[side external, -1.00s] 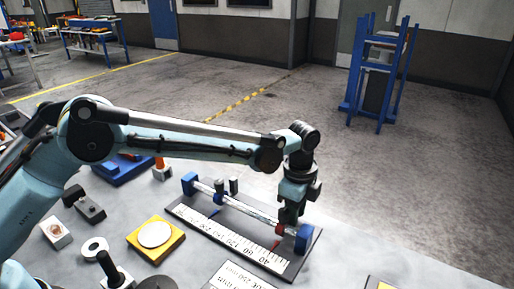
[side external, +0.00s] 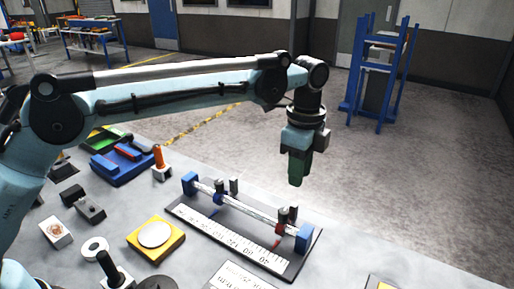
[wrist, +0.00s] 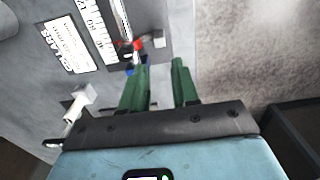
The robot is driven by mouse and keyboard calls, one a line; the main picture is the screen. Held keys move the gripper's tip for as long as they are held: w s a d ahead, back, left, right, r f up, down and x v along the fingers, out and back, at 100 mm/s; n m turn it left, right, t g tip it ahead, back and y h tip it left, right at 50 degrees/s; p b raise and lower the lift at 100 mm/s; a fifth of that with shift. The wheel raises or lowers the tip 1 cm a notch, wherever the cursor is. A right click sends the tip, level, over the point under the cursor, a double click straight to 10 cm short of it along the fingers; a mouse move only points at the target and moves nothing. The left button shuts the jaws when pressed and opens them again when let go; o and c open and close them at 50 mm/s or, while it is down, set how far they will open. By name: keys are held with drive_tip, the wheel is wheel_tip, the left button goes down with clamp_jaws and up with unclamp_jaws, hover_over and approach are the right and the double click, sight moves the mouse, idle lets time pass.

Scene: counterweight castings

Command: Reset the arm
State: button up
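My gripper (side external: 297,178) hangs pointing down in the side view, above and beyond the right end of the rail fixture. In the wrist view its two green fingers (wrist: 160,67) stand apart with nothing between them. The fixture has a dark base with a ruler strip (side external: 228,236) and a rod (side external: 245,209) between blue end blocks. A red slider (side external: 281,223) sits on the rod near the right end block, with a small dark grey block beside it. A blue slider (side external: 220,199) sits nearer the left end. The red slider also shows in the wrist view (wrist: 138,45).
A yellow square with a pale disc (side external: 155,235), a white ring (side external: 94,248) and a dark upright peg (side external: 109,268) are on the grey table at left. A blue tray (side external: 122,166) and an orange-topped piece (side external: 159,160) lie behind. The air around my gripper is clear.

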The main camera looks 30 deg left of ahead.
idle(0.3)
drive_tip(key=s+a+r+n+t, duration=0.25)
drive_tip(key=s+a+n, duration=0.2)
drive_tip(key=a, duration=0.25)
drive_tip(key=s+a+r+n+t, duration=0.1)
drive_tip(key=s+a+r+n, duration=0.3)
drive_tip(key=a, duration=0.3)
drive_tip(key=s+a+f+n+t, duration=0.3)
drive_tip(key=s+a+f+n, duration=0.3)
drive_tip(key=s+a+n, duration=0.3)
drive_tip(key=shift+s+a+f+t, duration=0.25)
drive_tip(key=shift+s+t, duration=0.1)
drive_tip(key=shift+s, duration=0.35)
drive_tip(key=shift+n, duration=0.25)
